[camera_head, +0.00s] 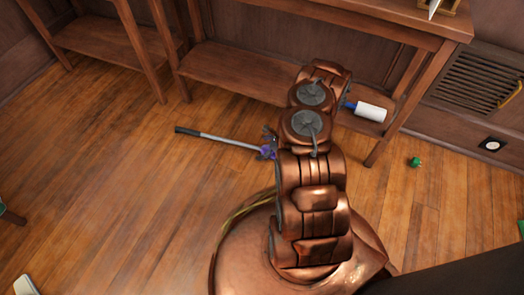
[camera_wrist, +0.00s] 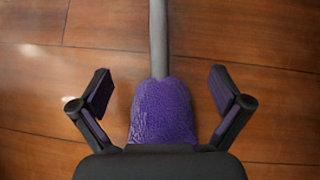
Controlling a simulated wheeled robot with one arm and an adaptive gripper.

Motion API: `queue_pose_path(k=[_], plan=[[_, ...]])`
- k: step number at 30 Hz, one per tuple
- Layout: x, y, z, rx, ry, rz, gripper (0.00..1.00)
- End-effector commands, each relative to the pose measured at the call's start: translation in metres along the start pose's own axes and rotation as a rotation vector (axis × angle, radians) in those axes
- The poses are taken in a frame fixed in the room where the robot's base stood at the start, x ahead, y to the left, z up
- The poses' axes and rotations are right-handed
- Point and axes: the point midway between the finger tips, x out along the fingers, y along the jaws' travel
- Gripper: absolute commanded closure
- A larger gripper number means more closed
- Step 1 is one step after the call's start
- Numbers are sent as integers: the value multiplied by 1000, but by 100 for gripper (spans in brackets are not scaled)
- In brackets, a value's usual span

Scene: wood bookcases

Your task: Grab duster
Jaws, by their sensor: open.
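The duster has a purple head (camera_wrist: 161,108) and a long grey handle (camera_wrist: 158,35) in the wrist view. In the head view its handle (camera_head: 228,141) runs left over the wood floor to a dark grip end. My gripper (camera_wrist: 159,90) is open in the wrist view, with one finger on each side of the purple head. Gaps show between both fingers and the head. The near end of the head is hidden behind the gripper body. In the head view my arm hides most of the gripper and part of the duster's head.
A wooden bookcase (camera_head: 235,75) stands along the wall behind my arm. A white roller with a blue end (camera_head: 371,112) lies on its low shelf. A small green object (camera_head: 415,162) is on the floor at right. The floor at left is mostly clear.

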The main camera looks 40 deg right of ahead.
Motion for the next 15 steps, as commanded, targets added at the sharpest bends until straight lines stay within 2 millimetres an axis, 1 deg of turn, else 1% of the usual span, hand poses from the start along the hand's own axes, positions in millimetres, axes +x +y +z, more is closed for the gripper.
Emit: queue_pose_path(k=[3, 15], plan=[[0, 0, 0, 0, 0, 0, 0], [0, 0, 0, 0, 0, 1, 42]])
